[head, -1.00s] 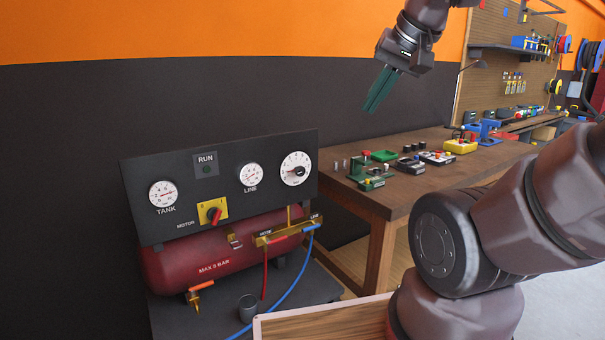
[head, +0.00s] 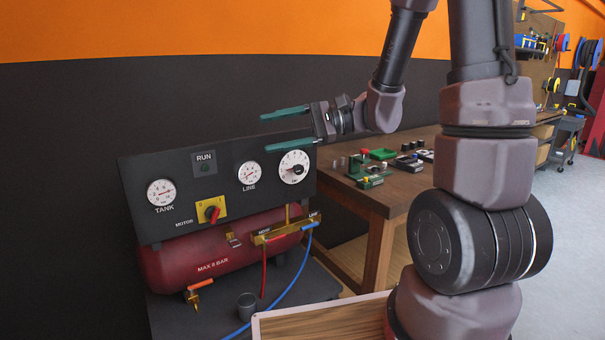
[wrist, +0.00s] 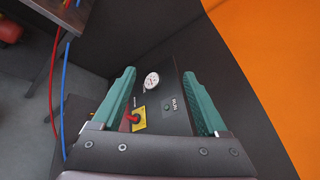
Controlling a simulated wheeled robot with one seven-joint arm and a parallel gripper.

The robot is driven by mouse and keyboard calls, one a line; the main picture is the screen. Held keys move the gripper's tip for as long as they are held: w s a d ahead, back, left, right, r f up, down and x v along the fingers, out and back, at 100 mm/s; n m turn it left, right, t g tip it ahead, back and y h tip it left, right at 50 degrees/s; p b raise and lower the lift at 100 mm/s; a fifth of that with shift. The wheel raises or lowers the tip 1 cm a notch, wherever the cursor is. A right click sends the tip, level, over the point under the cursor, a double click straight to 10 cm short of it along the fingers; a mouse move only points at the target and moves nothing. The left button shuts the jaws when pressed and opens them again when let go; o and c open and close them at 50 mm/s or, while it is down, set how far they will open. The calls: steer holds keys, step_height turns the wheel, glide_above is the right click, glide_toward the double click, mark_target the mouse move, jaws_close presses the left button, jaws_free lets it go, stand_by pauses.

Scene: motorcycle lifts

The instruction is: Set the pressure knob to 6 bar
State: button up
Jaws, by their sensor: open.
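The pressure knob (head: 298,169) appears to be the small dark knob on the white scaled dial (head: 288,161) at the right end of the dark panel (head: 225,203). Its exact setting is too small to read. My gripper (head: 266,133) is open and empty. In the head view, its green fingers point left near the panel's top edge, the lower one just above the dial. The LINE gauge (head: 248,173) is beside the dial. The wrist view looks along the panel between the spread fingers (wrist: 160,100) and shows what looks like the TANK gauge (wrist: 152,81); the knob is not visible there.
The yellow motor switch (head: 211,209) with a red handle sits below the RUN label. The red tank (head: 190,255), brass manifold (head: 280,234), red hose (head: 265,275) and blue hose (head: 285,291) are underneath. A wooden workbench (head: 400,190) with small items stands right of the panel.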

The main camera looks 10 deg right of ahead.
steer(key=w+d+f+m+t+y, duration=0.1)
steer(key=w+d+f+m+t, duration=0.1)
steer(key=w+f+m+t, duration=0.4)
steer(key=m+t+h, duration=0.9)
steer(key=t+h, duration=0.1)
steer(key=h, duration=0.1)
glide_toward(300, 171)
steer(key=x, duration=0.8)
steer(key=shift+w, duration=0.4)
jaws_close()
